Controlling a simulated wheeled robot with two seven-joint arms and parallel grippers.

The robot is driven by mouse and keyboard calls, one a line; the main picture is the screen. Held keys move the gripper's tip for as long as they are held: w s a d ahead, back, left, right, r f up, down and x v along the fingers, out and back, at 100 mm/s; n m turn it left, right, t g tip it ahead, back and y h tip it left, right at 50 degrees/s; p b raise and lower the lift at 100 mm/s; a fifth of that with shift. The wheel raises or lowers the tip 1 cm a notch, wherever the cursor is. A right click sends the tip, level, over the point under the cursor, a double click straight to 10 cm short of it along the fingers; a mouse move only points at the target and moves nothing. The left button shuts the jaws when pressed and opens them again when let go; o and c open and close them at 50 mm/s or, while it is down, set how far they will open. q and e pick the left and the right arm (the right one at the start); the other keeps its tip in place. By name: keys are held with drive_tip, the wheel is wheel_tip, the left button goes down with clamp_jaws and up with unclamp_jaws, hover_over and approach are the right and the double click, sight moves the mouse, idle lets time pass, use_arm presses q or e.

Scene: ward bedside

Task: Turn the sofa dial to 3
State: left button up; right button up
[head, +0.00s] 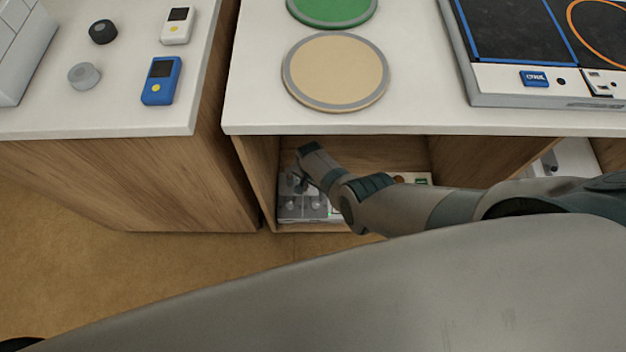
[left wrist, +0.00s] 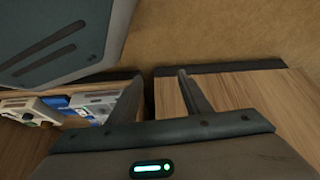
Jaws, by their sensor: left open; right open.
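A grey panel (head: 308,214) with several small knobs lies on the low shelf inside the cabinet in the head view. Which knob is the sofa dial, and any markings on it, are too small to tell.
A dark knob (head: 103,32), a grey knob (head: 84,76), a blue device (head: 161,80) and a white device (head: 177,25) stand on the left cabinet. A beige disc (head: 336,71) lies on the right worktop (head: 420,113), whose edge overhangs the shelf opening.

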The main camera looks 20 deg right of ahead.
use_arm(q)
drive_tip(key=s+p, duration=0.2)
drive_tip(key=p, duration=0.1)
drive_tip(key=s+p, duration=0.1)
drive_tip(key=shift+s+d+r+t, duration=0.2)
drive_tip(key=shift+s+d+t, duration=0.1)
use_arm(e)
wheel_tip(320, 180, up, 5)
drive_tip(key=shift+w+a+r, duration=0.1)
drive_tip(key=shift+r, duration=0.05)
idle(0.3)
drive_tip(key=s+d+f+n+t, duration=0.35)
drive_tip(key=s+f+n, duration=0.35)
drive_tip(key=s, duration=0.5)
drive_tip(key=s+d+n+t+y, duration=0.1)
drive_tip(key=s+n, duration=0.4)
drive_tip(key=s, duration=1)
drive_tip(key=shift+d+f+n+t+y, duration=0.25)
drive_tip(key=shift+n+t+y, duration=0.2)
drive_tip(key=shift+t, duration=0.5)
drive_tip(key=shift+s, duration=0.1)
